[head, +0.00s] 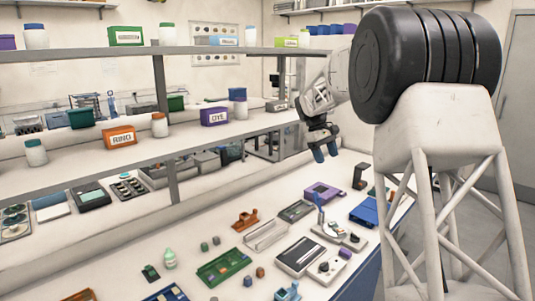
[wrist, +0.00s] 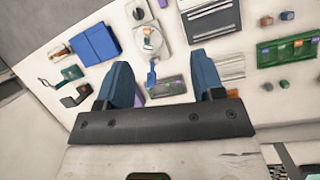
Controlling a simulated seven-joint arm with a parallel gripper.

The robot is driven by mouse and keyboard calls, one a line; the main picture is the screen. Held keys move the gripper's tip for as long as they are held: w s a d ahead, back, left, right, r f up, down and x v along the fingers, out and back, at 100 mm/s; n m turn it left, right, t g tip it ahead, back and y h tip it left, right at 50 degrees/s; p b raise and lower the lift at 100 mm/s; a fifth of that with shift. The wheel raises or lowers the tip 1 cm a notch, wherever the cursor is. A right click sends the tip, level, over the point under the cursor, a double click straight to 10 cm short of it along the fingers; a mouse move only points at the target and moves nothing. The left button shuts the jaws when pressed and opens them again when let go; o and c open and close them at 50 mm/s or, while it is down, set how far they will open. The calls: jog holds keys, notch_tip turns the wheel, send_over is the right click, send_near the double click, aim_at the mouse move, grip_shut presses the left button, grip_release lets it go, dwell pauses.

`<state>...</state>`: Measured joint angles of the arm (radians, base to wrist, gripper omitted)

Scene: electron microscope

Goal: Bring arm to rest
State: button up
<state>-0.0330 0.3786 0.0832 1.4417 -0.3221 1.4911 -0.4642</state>
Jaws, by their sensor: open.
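My gripper (head: 322,143) hangs above the far right part of the bench in the head view. Its two blue fingers point down. My arm reaches in from the right of the head view.
The white bench (head: 215,239) holds a green tray (head: 223,266), a blue box (head: 369,212), a purple device (head: 323,193) and a grey panel device (head: 299,257). Shelves with an orange box (head: 119,137) and a purple DYE box (head: 214,116) run along the left.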

jog(key=s+r+m+t+y, duration=0.1)
jog(key=s+r+m, duration=0.1)
jog(key=s, duration=1.3)
jog(key=s+r+m+t+y, duration=0.1)
jog(key=s+r+t, duration=0.15)
jog(key=s, duration=1.35)
jog(key=s+f+m, duration=0.1)
jog(key=s+f, duration=0.2)
jog(key=s, duration=0.6)
jog(key=s+a+f+m+t+y, duration=0.1)
jog(key=s+f, duration=0.3)
jog(key=s, duration=0.5)
jog(key=s+a+f+m, duration=0.1)
jog(key=s+f, duration=0.2)
jog(key=s, duration=0.7)
jog(key=shift+a+f+m+t+y, duration=0.15)
jog(key=shift+f+m+t+y, duration=0.05)
jog(key=shift+m+t+y, duration=0.15)
